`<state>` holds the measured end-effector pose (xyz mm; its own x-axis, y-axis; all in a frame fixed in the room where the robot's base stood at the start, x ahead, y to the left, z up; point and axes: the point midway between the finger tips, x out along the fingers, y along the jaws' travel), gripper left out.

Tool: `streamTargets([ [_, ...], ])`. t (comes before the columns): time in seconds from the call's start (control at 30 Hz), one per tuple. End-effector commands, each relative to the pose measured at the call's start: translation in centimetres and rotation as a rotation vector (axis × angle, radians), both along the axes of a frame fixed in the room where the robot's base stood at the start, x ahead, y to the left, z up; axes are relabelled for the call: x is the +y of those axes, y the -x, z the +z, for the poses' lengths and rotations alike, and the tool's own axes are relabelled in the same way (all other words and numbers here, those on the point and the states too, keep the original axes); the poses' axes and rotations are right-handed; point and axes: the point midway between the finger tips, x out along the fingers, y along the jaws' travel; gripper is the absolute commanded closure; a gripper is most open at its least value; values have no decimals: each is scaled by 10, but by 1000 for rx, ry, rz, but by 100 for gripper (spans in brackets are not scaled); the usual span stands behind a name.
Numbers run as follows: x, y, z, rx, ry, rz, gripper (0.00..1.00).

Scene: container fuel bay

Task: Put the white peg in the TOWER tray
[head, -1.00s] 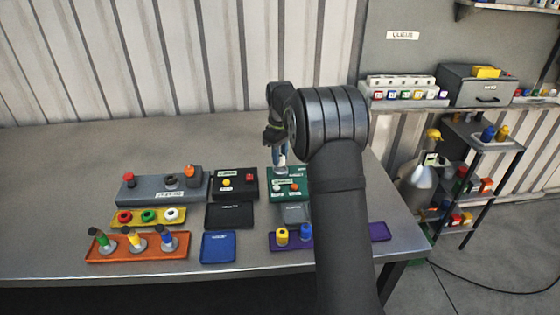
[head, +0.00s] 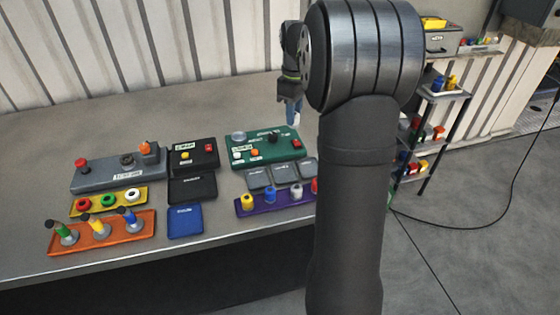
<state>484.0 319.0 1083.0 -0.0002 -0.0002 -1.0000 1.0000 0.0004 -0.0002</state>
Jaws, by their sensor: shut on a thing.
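My gripper (head: 292,98) hangs above the back edge of the green panel (head: 245,151). It is shut on a small pale bluish-white thing (head: 293,116), too small to identify for certain. A white peg-like cylinder (head: 297,191) stands upright in the purple tray (head: 248,210), in a row with a yellow, a blue and a red one. Labels are too small to read, so I cannot tell which tray is TOWER. My arm hides the purple tray's right end.
An orange tray (head: 80,248) holds green, yellow and blue upright pieces. A yellow tray (head: 140,203) holds red, green and white rings. A grey panel (head: 100,177) and a black panel (head: 192,165) carry raised knobs. The back of the table (head: 190,115) is clear.

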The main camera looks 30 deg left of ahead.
Motion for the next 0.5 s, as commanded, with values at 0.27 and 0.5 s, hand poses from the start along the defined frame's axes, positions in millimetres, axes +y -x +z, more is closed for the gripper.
streamTargets([
  [0.27,-93,36,-11,0,0,-4,99],
  [0.5,-119,55,-20,1,0,0,99],
])
